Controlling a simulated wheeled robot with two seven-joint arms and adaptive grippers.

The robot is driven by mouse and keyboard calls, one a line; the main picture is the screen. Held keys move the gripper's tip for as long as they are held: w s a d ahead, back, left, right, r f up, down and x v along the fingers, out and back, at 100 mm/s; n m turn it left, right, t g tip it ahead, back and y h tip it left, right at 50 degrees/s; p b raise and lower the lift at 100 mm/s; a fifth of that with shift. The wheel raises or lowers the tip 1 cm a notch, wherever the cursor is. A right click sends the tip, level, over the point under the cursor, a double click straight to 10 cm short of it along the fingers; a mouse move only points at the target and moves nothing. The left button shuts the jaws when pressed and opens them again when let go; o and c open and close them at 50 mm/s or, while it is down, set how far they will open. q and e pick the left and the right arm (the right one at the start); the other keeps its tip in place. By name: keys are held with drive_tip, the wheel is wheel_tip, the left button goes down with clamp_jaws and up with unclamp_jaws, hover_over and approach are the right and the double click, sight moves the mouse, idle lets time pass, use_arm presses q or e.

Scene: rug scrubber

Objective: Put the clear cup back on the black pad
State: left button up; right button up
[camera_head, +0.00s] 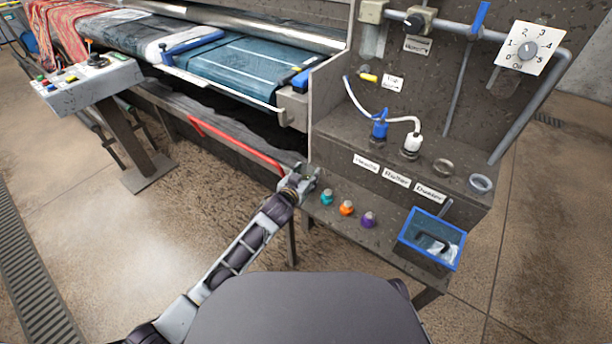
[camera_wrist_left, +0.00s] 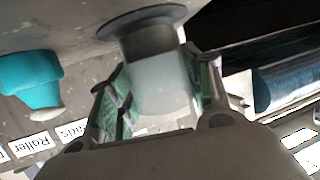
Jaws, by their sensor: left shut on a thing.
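My left gripper (camera_head: 304,182) is at the left end of the low grey shelf in the head view. In the left wrist view its green-padded fingers (camera_wrist_left: 160,95) are shut on the clear cup (camera_wrist_left: 160,85), one finger on each side. The cup looks translucent and whitish. The round black pad (camera_wrist_left: 150,18) shows at the cup's far end, lined up with it; I cannot tell whether they touch. In the head view I cannot make out the cup or pad clearly at the gripper. My right gripper is not in view.
Teal (camera_head: 327,196), orange (camera_head: 346,208) and purple (camera_head: 369,219) capped items stand in a row right of the gripper. The teal one (camera_wrist_left: 30,78) is near in the wrist view. A blue-rimmed bin (camera_head: 432,238) sits farther right. A red bar (camera_head: 237,144) runs left of the gripper.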

use_arm(q)
drive_tip(key=shift+f, duration=0.1)
idle(0.3)
drive_tip(key=o, duration=1.1)
drive_tip(key=shift+s, duration=0.1)
